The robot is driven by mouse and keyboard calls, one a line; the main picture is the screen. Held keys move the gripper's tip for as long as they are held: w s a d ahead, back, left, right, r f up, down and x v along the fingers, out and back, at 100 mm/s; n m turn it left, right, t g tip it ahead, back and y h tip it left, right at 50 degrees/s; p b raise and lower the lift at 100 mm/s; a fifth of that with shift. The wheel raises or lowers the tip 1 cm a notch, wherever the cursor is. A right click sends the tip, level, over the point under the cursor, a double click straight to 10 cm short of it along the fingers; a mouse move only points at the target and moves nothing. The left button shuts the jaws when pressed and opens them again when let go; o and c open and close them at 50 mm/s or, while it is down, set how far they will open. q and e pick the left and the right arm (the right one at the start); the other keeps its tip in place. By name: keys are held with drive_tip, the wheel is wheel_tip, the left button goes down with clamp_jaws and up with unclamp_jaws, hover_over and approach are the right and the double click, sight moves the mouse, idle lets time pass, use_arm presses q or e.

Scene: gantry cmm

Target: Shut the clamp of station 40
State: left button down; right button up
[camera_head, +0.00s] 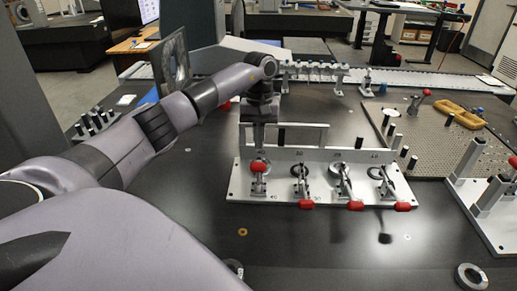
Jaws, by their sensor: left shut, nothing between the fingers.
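The clamp of station 40 (258,184) is the leftmost of several toggle clamps on a white fixture plate (240,192). Its red handle (259,166) stands higher and farther back than the other red handles, which hang at the plate's front edge. My left gripper (259,148) points down just above and behind this red handle, shut and empty. I cannot tell whether its fingertips touch the handle. The wrist hides part of the fixture's back rail (305,134). My right gripper is not in view.
The other clamps have red handles at station 30 (307,204), station 20 (355,205) and station 10 (403,206). A perforated plate (435,150) with posts lies at the right, beside a grey post fixture (478,190). The dark table in front is mostly clear.

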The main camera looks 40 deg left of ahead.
sight(258, 172)
use_arm(q)
drive_tip(key=shift+s+d+f, duration=0.8)
drive_tip(key=shift+s+f, duration=0.1)
drive_tip(key=shift+s, duration=0.1)
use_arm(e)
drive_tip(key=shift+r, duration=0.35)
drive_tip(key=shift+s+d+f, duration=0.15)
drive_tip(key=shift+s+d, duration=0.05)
use_arm(q)
drive_tip(key=shift+s+d+t, duration=0.15)
drive_tip(key=shift+s+t, duration=0.05)
drive_tip(key=shift+t, duration=0.1)
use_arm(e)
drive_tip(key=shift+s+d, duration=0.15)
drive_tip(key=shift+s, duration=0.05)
